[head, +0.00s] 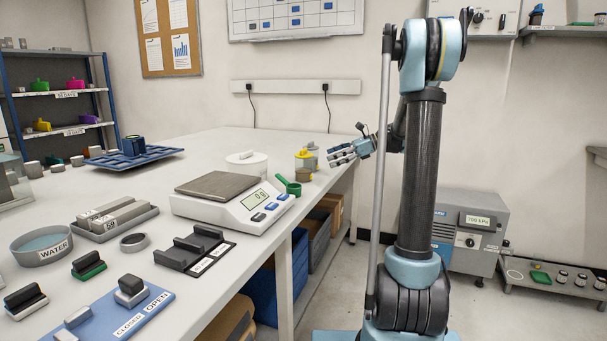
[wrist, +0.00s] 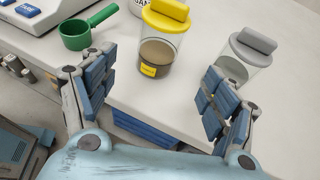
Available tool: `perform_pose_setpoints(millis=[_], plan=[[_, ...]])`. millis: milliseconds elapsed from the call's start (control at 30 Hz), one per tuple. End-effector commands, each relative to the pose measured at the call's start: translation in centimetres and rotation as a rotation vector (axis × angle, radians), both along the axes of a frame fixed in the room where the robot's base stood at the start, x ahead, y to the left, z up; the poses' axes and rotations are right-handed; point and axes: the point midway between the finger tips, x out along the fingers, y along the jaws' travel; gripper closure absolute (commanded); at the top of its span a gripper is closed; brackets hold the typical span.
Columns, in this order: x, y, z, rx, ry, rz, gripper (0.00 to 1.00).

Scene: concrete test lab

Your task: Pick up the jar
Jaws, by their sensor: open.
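A clear jar with a yellow lid, brown contents and a yellow label (wrist: 158,52) stands upright on the white bench near its edge; it also shows in the head view (head: 303,161). A second clear jar with a grey lid (wrist: 243,58) stands to its right in the wrist view and looks empty. In the head view this jar (head: 314,151) is partly behind the first. My gripper (wrist: 158,80) is open and empty. In the wrist view the yellow-lidded jar shows between the spread fingers, beyond them, and the grey-lidded jar beside the right finger. My gripper (head: 345,153) is right of both jars in the head view.
A green scoop (wrist: 85,30) lies left of the jars, near the scale (head: 236,201). A round white container (head: 246,163) stands behind the scale. Bins (head: 320,236) sit below the bench edge. The bench behind the jars is largely clear.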

Motion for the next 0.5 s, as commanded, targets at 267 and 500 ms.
perform_pose_setpoints(millis=[267, 500], plan=[[0.1, 4.6, -1.9, -0.001, -0.001, 0.003, 0.21], [0.2, 6.9, -2.9, -0.001, -0.001, 0.002, 0.21]])
